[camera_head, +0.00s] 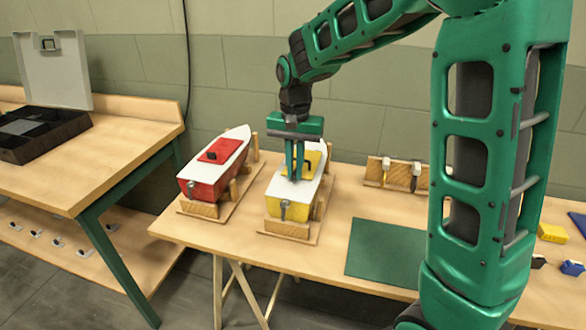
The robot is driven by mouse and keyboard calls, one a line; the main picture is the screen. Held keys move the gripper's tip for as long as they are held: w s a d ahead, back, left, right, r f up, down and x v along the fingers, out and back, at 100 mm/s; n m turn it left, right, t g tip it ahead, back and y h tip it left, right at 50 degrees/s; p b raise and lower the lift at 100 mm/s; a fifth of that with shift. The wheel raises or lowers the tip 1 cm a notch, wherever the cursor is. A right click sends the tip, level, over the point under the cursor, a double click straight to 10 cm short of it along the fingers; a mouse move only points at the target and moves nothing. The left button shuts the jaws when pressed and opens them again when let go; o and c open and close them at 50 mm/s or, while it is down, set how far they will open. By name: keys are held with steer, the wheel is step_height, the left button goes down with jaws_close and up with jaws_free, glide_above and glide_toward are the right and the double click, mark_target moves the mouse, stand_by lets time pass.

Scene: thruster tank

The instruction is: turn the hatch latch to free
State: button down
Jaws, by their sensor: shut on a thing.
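A yellow boat (287,206) with a white deck sits on a wooden cradle on the middle table. Its yellow hatch (313,158) is on the deck, with a small dark part at its near side. My gripper (295,177) points down over this deck, with its fingers at the near edge of the hatch. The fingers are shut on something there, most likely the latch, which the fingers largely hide. I cannot tell which way the latch is turned.
A red boat (205,175) with a red hatch stands on a cradle just to the left. A wooden rack (374,172) with small tools is behind right. A green mat (385,252) lies clear to the right. An open case (42,130) is on the left bench.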

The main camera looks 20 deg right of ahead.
mark_target(294, 172)
steer(key=n, duration=0.5)
steer(key=shift+n, duration=0.4)
steer(key=n, duration=0.5)
steer(key=shift+w, duration=0.1)
steer(key=n, duration=0.6)
steer(key=shift+n, duration=0.4)
steer(key=shift+a, duration=0.1)
steer(key=c, duration=1.8)
jaws_free()
steer(key=shift+c, duration=0.2)
steer(key=shift+r, duration=0.15)
step_height(294, 172, up, 10)
steer(key=shift+r, duration=0.25)
